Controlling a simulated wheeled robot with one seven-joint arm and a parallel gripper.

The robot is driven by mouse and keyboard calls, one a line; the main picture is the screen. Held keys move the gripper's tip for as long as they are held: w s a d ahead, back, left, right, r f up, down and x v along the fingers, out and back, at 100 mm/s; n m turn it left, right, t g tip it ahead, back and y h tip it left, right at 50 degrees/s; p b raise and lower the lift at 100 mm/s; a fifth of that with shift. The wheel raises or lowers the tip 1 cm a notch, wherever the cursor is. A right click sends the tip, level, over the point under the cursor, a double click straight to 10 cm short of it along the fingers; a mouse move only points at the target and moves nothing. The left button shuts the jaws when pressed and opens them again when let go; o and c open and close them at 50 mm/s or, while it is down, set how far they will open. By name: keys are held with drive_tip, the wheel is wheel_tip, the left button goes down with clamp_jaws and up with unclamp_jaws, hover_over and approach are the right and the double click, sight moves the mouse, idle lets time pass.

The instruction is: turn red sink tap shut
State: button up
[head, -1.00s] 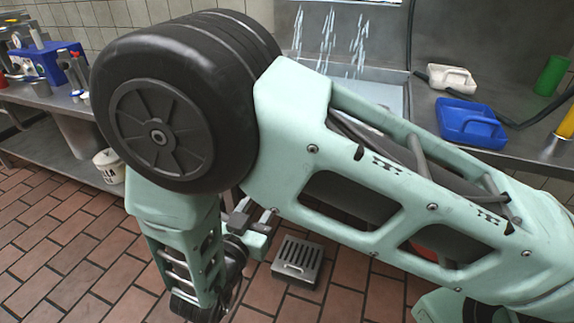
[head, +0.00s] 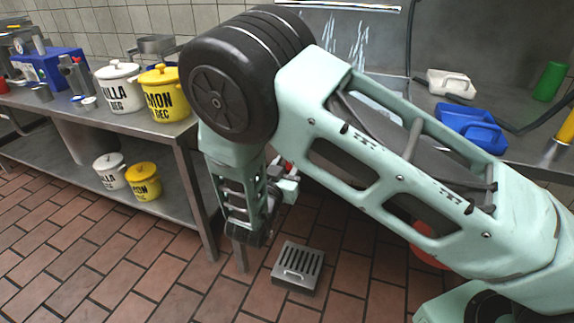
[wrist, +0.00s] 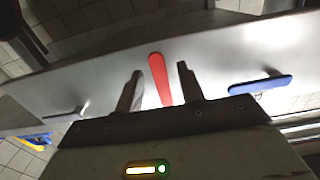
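The red tap lever (wrist: 158,78) shows in the wrist view as a long rounded bar in front of a grey metal panel. My gripper (wrist: 160,68) is open, with one finger on each side of the red lever and a visible gap to both. I cannot tell how deep the lever sits between the fingers. In the head view my gripper (head: 288,182) is low beside my forearm, with a small red patch just above it.
A blue lever (wrist: 260,85) sits to the right of the red one. Yellow (head: 165,95) and white (head: 118,88) tubs stand on the left steel table. A floor drain (head: 298,266) is below.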

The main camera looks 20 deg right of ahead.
drive_tip(key=shift+w+d, duration=0.2)
drive_tip(key=shift+w, duration=0.05)
clamp_jaws()
